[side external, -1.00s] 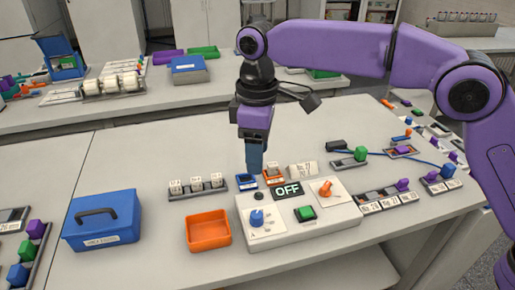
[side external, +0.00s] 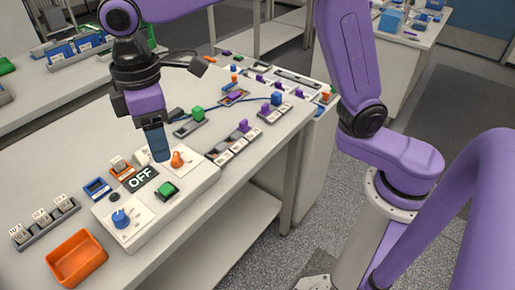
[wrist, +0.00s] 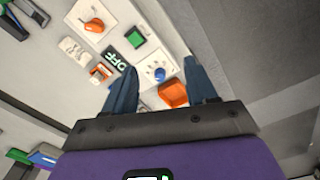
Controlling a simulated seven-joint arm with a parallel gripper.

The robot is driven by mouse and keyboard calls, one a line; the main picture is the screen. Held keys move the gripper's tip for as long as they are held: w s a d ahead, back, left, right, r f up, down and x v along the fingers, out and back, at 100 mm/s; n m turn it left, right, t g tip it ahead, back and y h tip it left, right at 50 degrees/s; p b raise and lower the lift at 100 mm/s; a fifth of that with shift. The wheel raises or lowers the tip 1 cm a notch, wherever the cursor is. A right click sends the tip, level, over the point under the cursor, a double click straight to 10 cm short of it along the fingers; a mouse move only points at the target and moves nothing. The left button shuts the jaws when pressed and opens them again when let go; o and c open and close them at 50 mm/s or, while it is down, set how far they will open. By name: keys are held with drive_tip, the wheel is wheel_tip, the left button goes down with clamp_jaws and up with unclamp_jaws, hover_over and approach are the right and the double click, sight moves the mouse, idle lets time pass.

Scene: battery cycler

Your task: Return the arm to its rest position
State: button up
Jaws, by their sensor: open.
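My gripper (side external: 158,144) hangs above the white control box (side external: 150,228) in the side external view, fingers pointing down. In the wrist view my gripper (wrist: 165,82) has its two blue fingers apart, with nothing between them. The box carries an OFF display (side external: 141,179), a green button (side external: 167,189), a blue knob (side external: 121,218) and an orange switch (side external: 177,159). The fingertips appear close to the orange switch in the side view, but I cannot tell the height between them.
An orange bin (side external: 77,259) stands left of the box, near a rack of white-labelled cells (side external: 45,222). A rail with purple and labelled pieces (side external: 232,143) lies right of the box. A green block (side external: 197,113) sits behind. The bench edge drops to open floor (side external: 270,235).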

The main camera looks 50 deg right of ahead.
drive_tip(key=s+d+f, duration=0.3)
drive_tip(key=s+d, duration=0.7)
drive_tip(key=d, duration=0.2)
drive_tip(key=s+d+f, duration=0.4)
drive_tip(key=s+d, duration=0.7)
drive_tip(key=d, duration=0.2)
drive_tip(key=shift+d, duration=0.25)
drive_tip(key=shift+r, duration=0.1)
